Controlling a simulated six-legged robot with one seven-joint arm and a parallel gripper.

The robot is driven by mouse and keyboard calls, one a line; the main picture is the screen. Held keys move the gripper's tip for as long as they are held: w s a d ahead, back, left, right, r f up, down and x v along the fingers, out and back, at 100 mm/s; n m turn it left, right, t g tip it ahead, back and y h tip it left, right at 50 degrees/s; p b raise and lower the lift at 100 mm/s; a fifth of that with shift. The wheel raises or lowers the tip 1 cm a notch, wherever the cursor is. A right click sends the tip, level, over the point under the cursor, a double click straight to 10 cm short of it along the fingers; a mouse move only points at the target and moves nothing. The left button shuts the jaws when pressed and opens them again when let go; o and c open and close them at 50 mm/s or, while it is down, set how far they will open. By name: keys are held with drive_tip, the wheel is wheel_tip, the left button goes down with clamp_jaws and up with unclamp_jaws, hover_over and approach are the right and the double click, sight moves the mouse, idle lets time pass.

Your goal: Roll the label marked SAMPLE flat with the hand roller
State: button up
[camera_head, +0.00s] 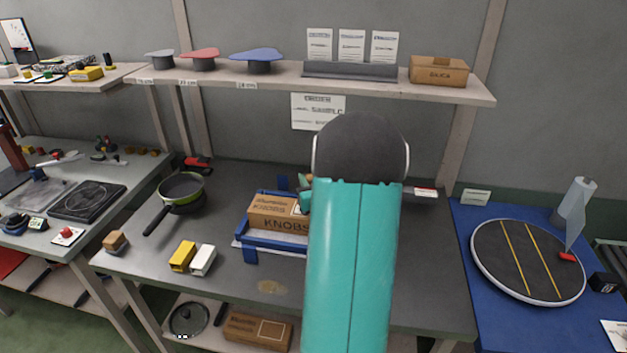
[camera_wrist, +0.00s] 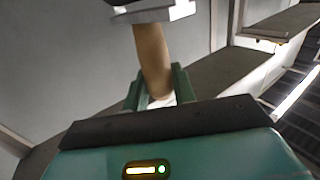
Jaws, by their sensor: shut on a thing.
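My gripper (camera_wrist: 159,78) is shut on the tan, rounded handle of a tool, which I take for the hand roller (camera_wrist: 152,52). A pale block and a dark part show at the handle's far end, cut off by the top of the wrist view. In the head view my teal arm hides most of the gripper and tool. A cardboard box marked KNOBS (camera_head: 273,213) sits in a blue frame (camera_head: 262,239) on the grey bench, partly behind my arm. A label marked SAMPLE on the box cannot be made out. A wall sheet (camera_head: 318,111) seems to read SAMPLE.
Yellow (camera_head: 182,256) and white (camera_head: 203,261) blocks lie at the bench front. A pan (camera_head: 181,187) stands left. A blue table with a round black plate (camera_head: 510,262) stands right.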

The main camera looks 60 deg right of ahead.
drive_tip(key=shift+w+a, duration=0.15)
drive_tip(key=shift+w, duration=0.2)
drive_tip(key=shift+w+a, duration=0.1)
drive_tip(key=shift+w, duration=0.05)
drive_tip(key=shift+s, duration=0.2)
idle(1.2)
drive_tip(key=shift+s+d, duration=0.15)
drive_tip(key=shift+d, duration=0.05)
drive_tip(key=shift+s+d+f, duration=0.1)
drive_tip(key=shift+s+d, duration=0.1)
drive_tip(key=shift+s, duration=0.3)
drive_tip(key=shift+s+d, duration=0.2)
drive_tip(key=shift+s, duration=0.3)
drive_tip(key=shift+w+a, duration=0.1)
drive_tip(key=shift+w, duration=0.1)
drive_tip(key=shift+w+a, duration=0.2)
drive_tip(key=shift+w, duration=0.3)
drive_tip(key=shift+w+a, duration=0.2)
drive_tip(key=shift+w, duration=0.3)
